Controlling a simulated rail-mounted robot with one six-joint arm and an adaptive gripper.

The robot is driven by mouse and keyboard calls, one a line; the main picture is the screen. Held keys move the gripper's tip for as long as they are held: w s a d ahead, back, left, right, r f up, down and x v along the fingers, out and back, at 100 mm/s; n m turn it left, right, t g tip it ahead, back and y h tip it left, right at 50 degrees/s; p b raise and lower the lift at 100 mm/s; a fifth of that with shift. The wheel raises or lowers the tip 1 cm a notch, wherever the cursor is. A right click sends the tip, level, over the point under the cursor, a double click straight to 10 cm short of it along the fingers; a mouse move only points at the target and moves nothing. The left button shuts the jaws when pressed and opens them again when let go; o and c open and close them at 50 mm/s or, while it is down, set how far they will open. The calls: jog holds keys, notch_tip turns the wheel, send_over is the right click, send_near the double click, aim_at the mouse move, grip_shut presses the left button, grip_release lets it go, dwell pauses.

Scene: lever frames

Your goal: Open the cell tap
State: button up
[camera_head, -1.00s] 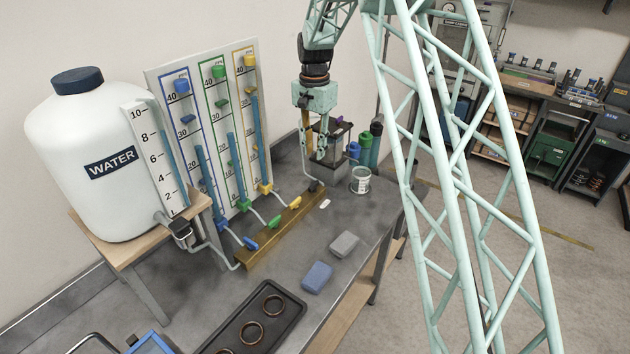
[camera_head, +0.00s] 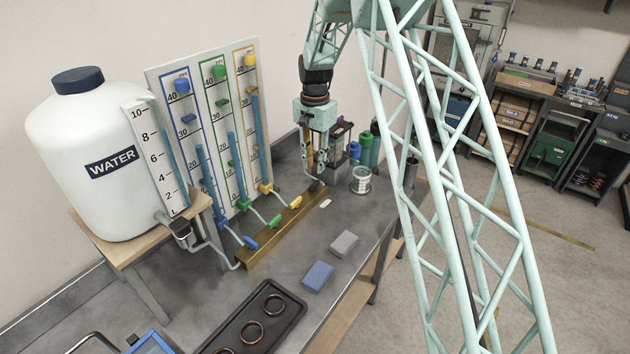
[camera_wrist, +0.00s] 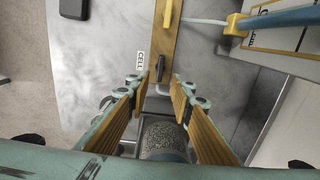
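The cell tap (camera_wrist: 160,68) shows in the wrist view as a small dark lever at the near end of the brass manifold bar (camera_wrist: 167,35). The white label reading CELL (camera_wrist: 141,64) lies beside it on the bench. In the head view the brass bar (camera_head: 270,234) runs along the bench, and its dark far end (camera_head: 317,187) is below my gripper (camera_head: 318,172). My gripper (camera_wrist: 161,88) is open and empty; in the wrist view its fingertips are just short of the dark lever, one to each side of its line. I cannot tell their height above it.
A grainy-filled cylinder (camera_wrist: 163,135) shows between my fingers in the wrist view. Blue (camera_head: 250,243), green (camera_head: 274,222) and yellow (camera_head: 295,202) taps sit along the bar. A glass beaker (camera_head: 361,181) stands to the right. Two blocks lie on the front bench.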

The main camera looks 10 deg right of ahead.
aim_at(315, 183)
jog(key=shift+f, duration=3.85)
grip_shut()
